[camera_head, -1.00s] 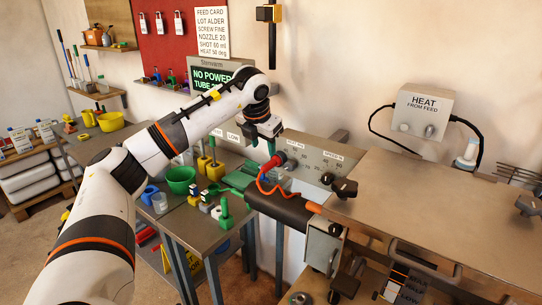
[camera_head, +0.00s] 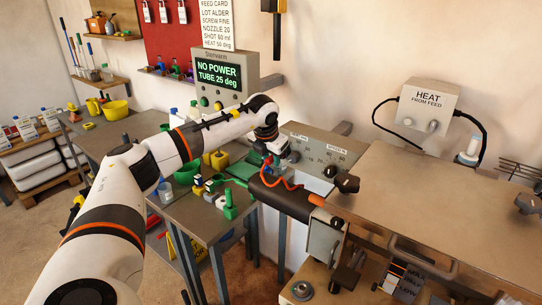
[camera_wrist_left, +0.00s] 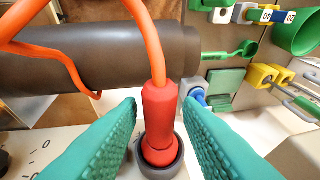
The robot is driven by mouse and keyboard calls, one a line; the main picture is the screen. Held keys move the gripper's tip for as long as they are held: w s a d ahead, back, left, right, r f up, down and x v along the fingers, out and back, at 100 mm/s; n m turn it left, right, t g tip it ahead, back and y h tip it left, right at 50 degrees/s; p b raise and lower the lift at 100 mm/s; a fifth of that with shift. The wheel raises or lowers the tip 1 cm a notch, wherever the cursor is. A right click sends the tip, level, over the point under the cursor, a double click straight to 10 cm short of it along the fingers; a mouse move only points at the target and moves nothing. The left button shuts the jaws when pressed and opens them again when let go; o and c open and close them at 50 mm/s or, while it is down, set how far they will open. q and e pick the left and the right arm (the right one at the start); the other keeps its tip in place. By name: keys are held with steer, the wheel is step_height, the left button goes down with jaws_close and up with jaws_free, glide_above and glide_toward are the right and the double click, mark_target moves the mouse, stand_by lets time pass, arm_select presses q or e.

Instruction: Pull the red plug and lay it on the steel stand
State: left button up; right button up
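In the left wrist view the red plug (camera_wrist_left: 160,105) sits in a dark round socket (camera_wrist_left: 174,168) on a pale panel. An orange lead (camera_wrist_left: 146,40) leaves its back end. My left gripper (camera_wrist_left: 159,118) is open, its two teal fingers on either side of the plug, with a gap visible on each side. In the head view my left gripper (camera_head: 268,158) is at the control panel (camera_head: 315,150), and the arm hides most of the plug. A grey steel-topped stand (camera_head: 203,228) is left of the machine; I cannot tell if it is the named one. My right gripper is out of view.
A dark barrel (camera_head: 283,197) lies just below the panel, with the orange lead looping over it. Green, yellow and blue small items crowd the steel top, including a green bowl (camera_head: 187,173). A wide flat machine top (camera_head: 430,215) fills the right.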

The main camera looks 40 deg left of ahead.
arm_select(q)
jaws_close()
steer(key=shift+s, duration=0.15)
steer(key=shift+s, duration=0.5)
steer(key=shift+s+d+b, duration=0.15)
steer(key=shift+s+b, duration=0.2)
steer(key=shift+s, duration=0.5)
steer(key=shift+s+d+b, duration=0.1)
steer(key=shift+s+b, duration=0.2)
steer(key=shift+s, duration=0.55)
steer(key=shift+w, duration=0.1)
